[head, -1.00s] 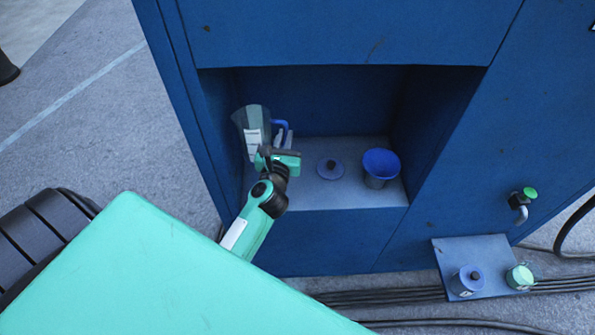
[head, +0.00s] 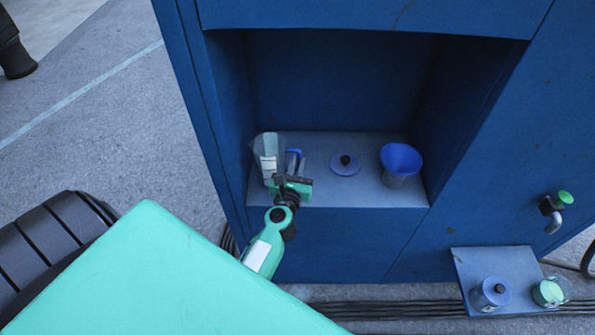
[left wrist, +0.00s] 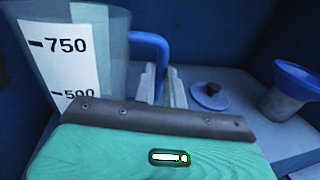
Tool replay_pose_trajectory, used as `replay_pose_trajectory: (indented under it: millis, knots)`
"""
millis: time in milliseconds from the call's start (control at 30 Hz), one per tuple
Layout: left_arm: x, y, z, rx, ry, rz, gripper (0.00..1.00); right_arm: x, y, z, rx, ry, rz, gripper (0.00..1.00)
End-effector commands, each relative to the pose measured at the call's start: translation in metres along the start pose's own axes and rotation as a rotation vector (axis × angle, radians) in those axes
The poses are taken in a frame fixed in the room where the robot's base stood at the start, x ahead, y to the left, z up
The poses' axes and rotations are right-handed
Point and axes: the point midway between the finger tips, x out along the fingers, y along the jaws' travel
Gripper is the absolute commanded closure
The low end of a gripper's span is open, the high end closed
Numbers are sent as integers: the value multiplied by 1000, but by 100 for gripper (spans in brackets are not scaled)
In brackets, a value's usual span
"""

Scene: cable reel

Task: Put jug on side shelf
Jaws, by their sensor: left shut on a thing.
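The clear jug (head: 267,156) with a white label and blue handle is at the left side of the blue recess. In the left wrist view, the jug (left wrist: 112,62) fills the upper left, its label reading 750 and 500. My left gripper (head: 294,168) is shut on the jug's handle; its fingers (left wrist: 160,86) show beside the handle in the wrist view. The jug's base is partly hidden, so I cannot tell whether it touches the recess floor. A small blue side shelf (head: 513,262) stands out low at the right. My right gripper is not in view.
A round blue lid (head: 345,164) with a black knob and a blue funnel-like cup (head: 400,163) stand right of the jug. The side shelf holds a blue-lidded jar (head: 490,293) and a green-lidded jar (head: 549,291). A green-knobbed tap (head: 553,210) is above it.

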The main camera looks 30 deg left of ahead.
Motion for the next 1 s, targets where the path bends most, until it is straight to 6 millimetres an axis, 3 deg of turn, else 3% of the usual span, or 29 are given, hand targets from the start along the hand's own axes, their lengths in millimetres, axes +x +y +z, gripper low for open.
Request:
replay_pose_trajectory:
  millis: [433, 467, 567, 1000]
  knots:
    - [0, 0, -8, -1, -1, 0, 100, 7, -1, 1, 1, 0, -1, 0]
    - [0, 0, -8, -1, 0, 0, 86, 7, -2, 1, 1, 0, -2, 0]
    - [0, 0, -6, -1, 0, 0, 67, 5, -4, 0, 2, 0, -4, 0]
    - [-7, 0, -5, -1, 2, 0, 66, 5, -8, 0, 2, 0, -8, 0]
